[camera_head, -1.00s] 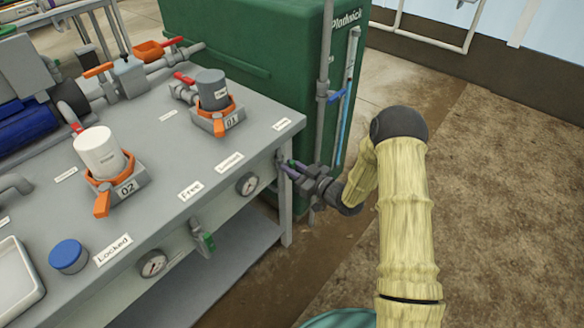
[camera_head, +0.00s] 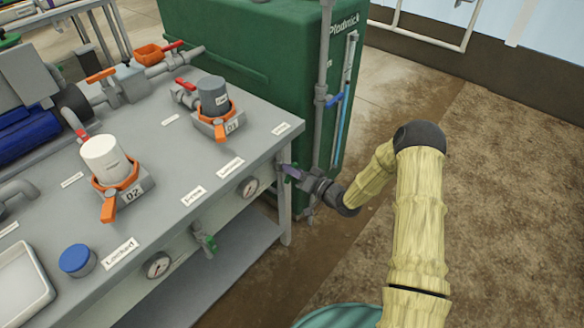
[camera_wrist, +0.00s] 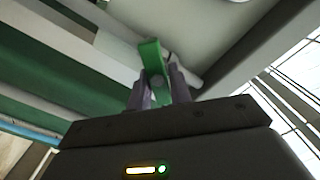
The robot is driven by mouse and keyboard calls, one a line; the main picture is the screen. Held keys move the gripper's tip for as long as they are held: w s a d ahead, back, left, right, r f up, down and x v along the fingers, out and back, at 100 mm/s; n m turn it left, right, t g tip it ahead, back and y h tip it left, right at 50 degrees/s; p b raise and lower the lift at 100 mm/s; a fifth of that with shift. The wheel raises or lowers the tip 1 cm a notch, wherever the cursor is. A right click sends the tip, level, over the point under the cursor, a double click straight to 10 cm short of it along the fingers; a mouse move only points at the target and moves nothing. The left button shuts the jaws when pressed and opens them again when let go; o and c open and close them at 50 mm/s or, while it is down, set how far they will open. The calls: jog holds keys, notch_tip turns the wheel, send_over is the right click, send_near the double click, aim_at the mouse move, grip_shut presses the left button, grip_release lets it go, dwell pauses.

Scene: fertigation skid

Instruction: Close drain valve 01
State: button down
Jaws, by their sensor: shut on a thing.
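My gripper (camera_head: 289,171) is at the right end of the grey skid bench, just below the tabletop corner and beside the front right leg. In the wrist view, its two fingers (camera_wrist: 158,77) are shut on a green valve handle (camera_wrist: 151,55), which stands up between them. The valve's body is mostly hidden, and no number on it can be read. A second green-handled valve (camera_head: 204,240) hangs under the front edge of the bench, apart from my gripper.
Filter housings marked 01 (camera_head: 213,97) and 02 (camera_head: 104,160) stand on the bench with orange handles. Gauges (camera_head: 248,188) sit along the front edge. A green tank (camera_head: 230,50) and grey upright pipe (camera_head: 320,110) are close behind my gripper. Floor at right is clear.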

jog(key=m, duration=0.4)
jog(key=m+p, duration=0.1)
jog(key=shift+w+d+f+m, duration=0.1)
jog(key=shift+d+f+m, duration=0.1)
jog(key=shift+f+m, duration=0.35)
jog(key=shift+m, duration=1.95)
jog(key=c, duration=1.4)
grip_release()
jog(key=shift+o, duration=0.2)
jog(key=shift+r, duration=0.1)
jog(key=p+v, duration=0.1)
jog(key=v, duration=1.6)
jog(key=shift+d, duration=0.15)
